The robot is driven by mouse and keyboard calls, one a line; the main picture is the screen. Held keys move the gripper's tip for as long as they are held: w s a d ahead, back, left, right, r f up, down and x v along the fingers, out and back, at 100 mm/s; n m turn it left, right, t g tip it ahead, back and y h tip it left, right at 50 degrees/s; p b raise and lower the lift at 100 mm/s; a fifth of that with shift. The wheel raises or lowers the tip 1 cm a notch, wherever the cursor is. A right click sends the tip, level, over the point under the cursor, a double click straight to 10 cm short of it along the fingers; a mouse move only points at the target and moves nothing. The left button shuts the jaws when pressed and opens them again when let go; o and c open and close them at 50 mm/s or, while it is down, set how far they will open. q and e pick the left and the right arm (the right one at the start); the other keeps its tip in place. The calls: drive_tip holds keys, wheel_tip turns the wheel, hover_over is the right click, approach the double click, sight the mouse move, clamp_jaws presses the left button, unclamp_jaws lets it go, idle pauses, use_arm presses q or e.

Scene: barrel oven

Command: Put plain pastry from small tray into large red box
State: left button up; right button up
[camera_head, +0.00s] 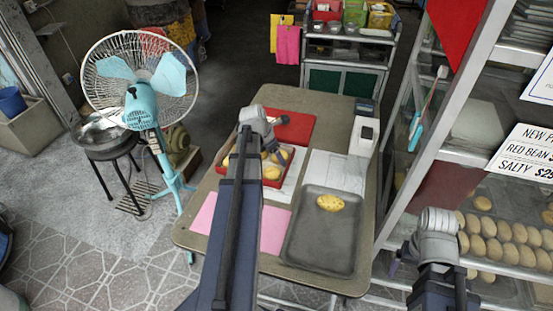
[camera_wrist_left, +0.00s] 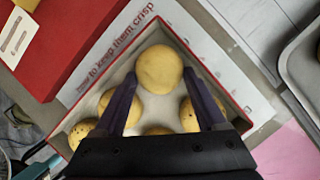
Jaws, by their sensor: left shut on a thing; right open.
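The red-walled box (camera_head: 288,157) stands on the table with several pastries in it, partly hidden by my left arm. My left gripper (camera_wrist_left: 161,76) is over this box, shut on a smooth plain pastry (camera_wrist_left: 160,66). Other pastries, some speckled (camera_wrist_left: 83,132), lie in the box (camera_wrist_left: 224,86) around and below the fingers. I cannot tell whether the held pastry touches the box floor. A grey tray (camera_head: 310,252) at the front right of the table holds one speckled pastry (camera_head: 330,203). My right gripper (camera_head: 396,260) is open and empty, right of the table's edge.
A red flat item (camera_head: 297,125) lies behind the box. Pink paper (camera_head: 273,228) and printed white paper (camera_head: 338,168) lie nearby. A white device (camera_head: 364,138) stands at the table's right edge. A fan (camera_head: 140,95) is left; a shelf with pastries (camera_head: 510,235) is right.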

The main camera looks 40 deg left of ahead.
use_arm(q)
drive_tip(key=shift+f, duration=0.1)
drive_tip(key=o, duration=1.1)
drive_tip(key=shift+s+r+p, duration=0.15)
drive_tip(key=shift+r+p, duration=0.3)
drive_tip(key=shift+r, duration=0.2)
drive_tip(key=p+v, duration=1)
drive_tip(key=v, duration=0.1)
drive_tip(key=shift+f, duration=0.15)
